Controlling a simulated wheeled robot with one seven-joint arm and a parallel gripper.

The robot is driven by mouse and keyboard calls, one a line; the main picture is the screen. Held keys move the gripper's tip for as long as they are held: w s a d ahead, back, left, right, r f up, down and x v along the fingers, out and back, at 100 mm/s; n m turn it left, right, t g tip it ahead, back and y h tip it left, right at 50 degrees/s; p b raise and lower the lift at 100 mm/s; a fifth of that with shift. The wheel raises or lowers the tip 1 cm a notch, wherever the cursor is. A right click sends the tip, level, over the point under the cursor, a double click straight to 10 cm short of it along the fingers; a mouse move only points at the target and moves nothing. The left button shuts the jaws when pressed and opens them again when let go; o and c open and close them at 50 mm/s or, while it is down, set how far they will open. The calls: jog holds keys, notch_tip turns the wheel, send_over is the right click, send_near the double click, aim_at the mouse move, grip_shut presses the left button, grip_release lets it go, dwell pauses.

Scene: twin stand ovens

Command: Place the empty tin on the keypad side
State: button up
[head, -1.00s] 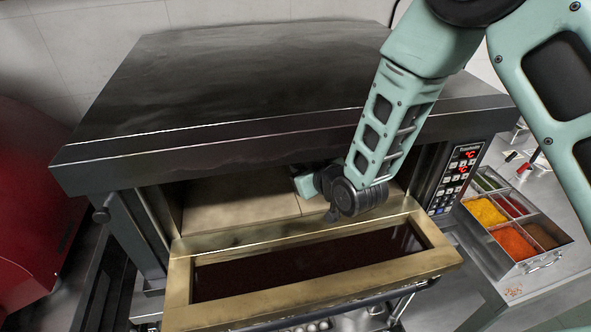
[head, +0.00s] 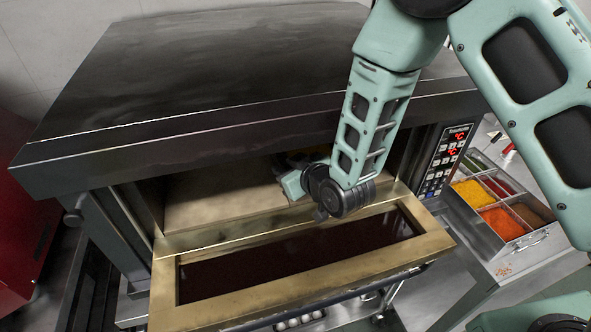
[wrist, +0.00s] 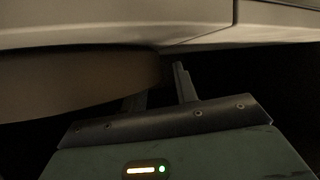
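The head view shows the open upper oven (head: 230,200) with its keypad panel (head: 446,160) to the right of the opening. My gripper (head: 290,186) reaches into the opening at its right half; its fingertips are hard to make out there. A small yellow-brown patch (head: 303,153) shows behind it, too little to name. In the wrist view, a dark brownish round-edged thing, perhaps the tin (wrist: 75,82), lies across the left. Its right end overlaps the fingers of my gripper (wrist: 160,82). The fingers stand slightly apart; whether they clamp its edge is unclear. Its contents are not visible.
The oven door (head: 295,255) is lowered in front of the opening, below my wrist. The pale oven floor (head: 210,200) is bare at left. A topping container (head: 508,225) stands on a side counter at right. Something red (head: 15,230) stands at far left.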

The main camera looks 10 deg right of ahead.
jog(key=b+v, duration=0.3)
jog(key=v, duration=0.6)
jog(key=shift+r+p, duration=0.3)
jog(key=shift+p, duration=0.9)
jog(key=p, duration=0.3)
jog(key=shift+s+d+r, duration=0.15)
jog(key=shift+s+r, duration=0.05)
jog(key=shift+s, duration=0.05)
jog(key=p+v, duration=0.2)
jog(key=p, duration=0.4)
jog(key=shift+f, duration=0.2)
jog(key=shift+f, duration=0.2)
